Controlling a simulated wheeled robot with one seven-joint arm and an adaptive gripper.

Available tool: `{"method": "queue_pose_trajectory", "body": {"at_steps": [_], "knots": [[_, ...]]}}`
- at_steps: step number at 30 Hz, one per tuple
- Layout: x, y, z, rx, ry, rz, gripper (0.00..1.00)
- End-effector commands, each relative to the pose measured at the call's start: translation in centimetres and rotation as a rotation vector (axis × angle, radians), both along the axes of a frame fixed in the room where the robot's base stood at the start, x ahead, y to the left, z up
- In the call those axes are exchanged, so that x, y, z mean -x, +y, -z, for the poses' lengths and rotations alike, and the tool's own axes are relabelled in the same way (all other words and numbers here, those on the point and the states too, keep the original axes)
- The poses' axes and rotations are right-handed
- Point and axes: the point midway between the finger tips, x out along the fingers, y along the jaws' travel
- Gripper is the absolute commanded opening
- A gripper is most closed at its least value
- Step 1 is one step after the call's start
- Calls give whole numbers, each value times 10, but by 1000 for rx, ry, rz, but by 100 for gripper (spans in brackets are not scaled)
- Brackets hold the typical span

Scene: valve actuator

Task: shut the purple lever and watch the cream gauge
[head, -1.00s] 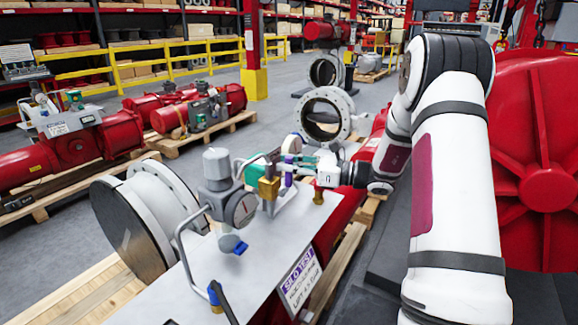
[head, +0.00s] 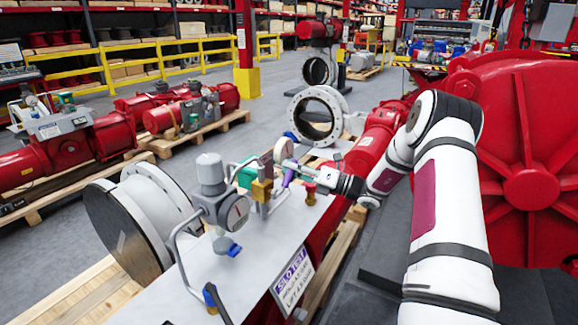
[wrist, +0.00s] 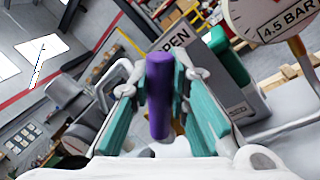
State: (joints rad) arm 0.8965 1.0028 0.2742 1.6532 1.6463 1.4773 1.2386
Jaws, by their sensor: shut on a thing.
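The purple lever (wrist: 159,95) stands between the teal finger pads of my gripper (wrist: 158,88) in the wrist view. The pads press on it from both sides, and its top end shows. The cream gauge (wrist: 268,14) is cut off at the upper right of the wrist view. A tag under it reads "4.5 BAR", and its needle is not clear. In the head view a pale round disc behind the fingers looks like this gauge (head: 283,150).
A grey regulator with a dial (head: 237,211) and blue knob stands left on the metal plate. A brass block (head: 262,191) and green box (head: 246,174) sit close beside my gripper. A red-topped brass fitting (head: 310,190) stands to its right. A large red flanged wheel fills the right.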

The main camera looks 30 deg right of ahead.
Motion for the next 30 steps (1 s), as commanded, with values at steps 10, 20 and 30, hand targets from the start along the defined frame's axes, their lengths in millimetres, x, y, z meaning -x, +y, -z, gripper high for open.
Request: {"method": "queue_pose_trajectory", "body": {"at_steps": [10,20,30], "knots": [[-8,-17,26,-286,165,4,0],[-12,-23,49,-523,302,2,0],[-13,-24,64,-663,384,2,0]]}}
